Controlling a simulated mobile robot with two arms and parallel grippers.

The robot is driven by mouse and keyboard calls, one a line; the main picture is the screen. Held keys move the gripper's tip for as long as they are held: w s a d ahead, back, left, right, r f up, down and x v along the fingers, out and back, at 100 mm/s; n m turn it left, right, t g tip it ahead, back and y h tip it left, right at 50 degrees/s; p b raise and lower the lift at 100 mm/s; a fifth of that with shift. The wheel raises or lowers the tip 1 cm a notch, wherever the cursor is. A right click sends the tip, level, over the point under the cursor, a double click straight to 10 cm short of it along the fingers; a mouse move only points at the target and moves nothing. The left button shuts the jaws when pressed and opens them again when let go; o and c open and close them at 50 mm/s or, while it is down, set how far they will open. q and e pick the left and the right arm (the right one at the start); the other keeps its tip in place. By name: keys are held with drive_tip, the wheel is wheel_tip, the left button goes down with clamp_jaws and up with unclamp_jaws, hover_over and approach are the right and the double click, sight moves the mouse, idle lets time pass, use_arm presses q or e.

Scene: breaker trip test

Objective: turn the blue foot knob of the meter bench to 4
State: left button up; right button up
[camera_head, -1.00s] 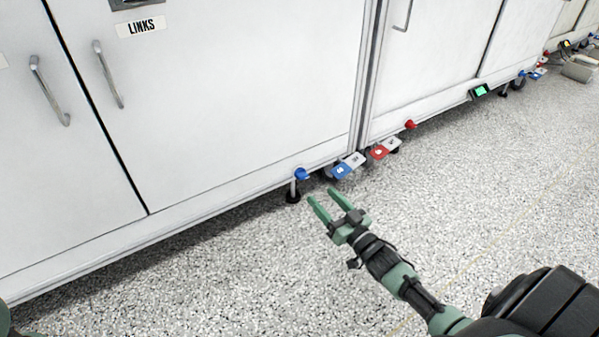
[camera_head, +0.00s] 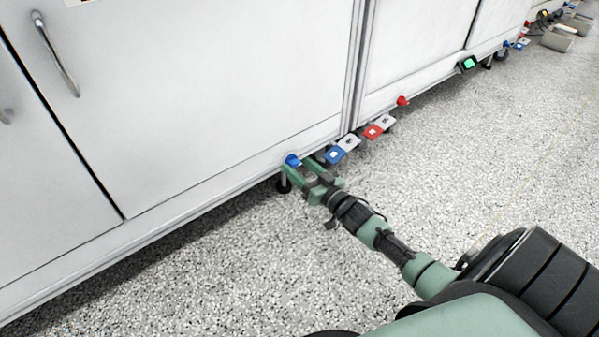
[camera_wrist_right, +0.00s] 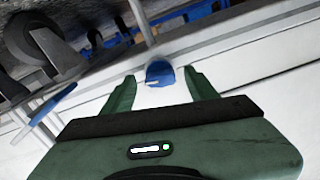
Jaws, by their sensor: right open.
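The blue foot knob (camera_head: 293,160) sits low on the front edge of the white meter bench (camera_head: 230,95), above a dark foot. My right gripper (camera_head: 297,166) is open at the knob. In the right wrist view the blue knob (camera_wrist_right: 159,73) lies between the two green fingers (camera_wrist_right: 158,88), with a gap on each side, and a small pale mark shows on it. I cannot read a number at the knob. My left gripper is not in view.
Blue (camera_head: 335,155) and red (camera_head: 373,132) pedals with white ones beside them stick out to the right of the knob. The speckled floor (camera_head: 480,150) in front is clear.

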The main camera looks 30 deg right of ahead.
drive_tip(key=shift+w, duration=0.15)
clamp_jaws()
